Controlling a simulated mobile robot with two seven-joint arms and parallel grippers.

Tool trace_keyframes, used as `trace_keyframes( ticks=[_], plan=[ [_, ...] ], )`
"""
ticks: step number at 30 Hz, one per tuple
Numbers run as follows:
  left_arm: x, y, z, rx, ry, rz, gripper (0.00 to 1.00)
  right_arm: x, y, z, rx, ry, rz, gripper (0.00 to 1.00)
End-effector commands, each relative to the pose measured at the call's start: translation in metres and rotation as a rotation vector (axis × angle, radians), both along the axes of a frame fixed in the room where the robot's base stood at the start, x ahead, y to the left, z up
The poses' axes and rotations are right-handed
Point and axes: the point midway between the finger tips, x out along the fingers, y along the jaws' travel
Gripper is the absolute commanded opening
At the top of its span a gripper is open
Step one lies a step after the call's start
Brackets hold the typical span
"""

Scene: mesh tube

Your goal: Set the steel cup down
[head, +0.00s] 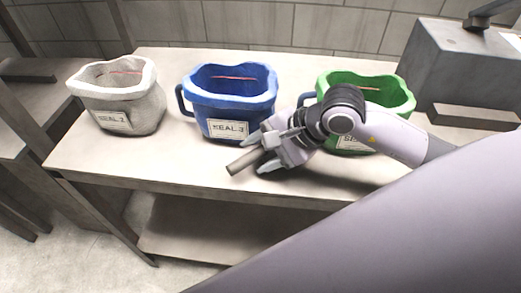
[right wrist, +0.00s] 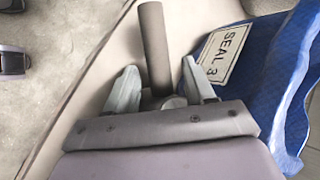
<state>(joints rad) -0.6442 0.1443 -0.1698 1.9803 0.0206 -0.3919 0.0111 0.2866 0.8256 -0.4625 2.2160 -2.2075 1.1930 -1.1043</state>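A dull grey cylinder (head: 243,162), the only thing in view that could be the steel cup, lies by the table's front edge. My right gripper (head: 258,154) is around it, with one finger on each side. In the right wrist view, the cylinder (right wrist: 154,45) reaches out past the fingertips of my right gripper (right wrist: 162,78). The fingers stand apart, with narrow gaps beside the cylinder near their tips. Its near end is partly hidden by the gripper, and I cannot tell whether it touches the table. My left gripper is not in view.
A blue bin (head: 232,100) with a SEAL 3 label stands just behind my right gripper. A white bin (head: 117,97) stands to the left, and a green bin (head: 385,100) is partly behind my right arm. A grey box (head: 450,65) is at the right. Bare table (head: 150,155) shows at the front left.

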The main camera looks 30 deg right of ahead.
Motion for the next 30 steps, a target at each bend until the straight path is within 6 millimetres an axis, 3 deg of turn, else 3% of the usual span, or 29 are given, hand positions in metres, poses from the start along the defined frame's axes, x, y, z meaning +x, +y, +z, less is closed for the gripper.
trace_keyframes(
  ticks=[8, 24, 30],
  plan=[
    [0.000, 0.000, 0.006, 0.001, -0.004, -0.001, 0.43, -0.001, -0.002, 0.006, -0.001, 0.000, -0.001, 0.54],
    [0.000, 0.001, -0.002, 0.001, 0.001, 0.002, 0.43, -0.041, -0.044, 0.069, -0.004, 0.000, -0.001, 0.54],
    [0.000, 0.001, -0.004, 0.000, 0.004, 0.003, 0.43, -0.049, -0.054, 0.083, -0.001, 0.001, -0.004, 0.54]
  ],
)
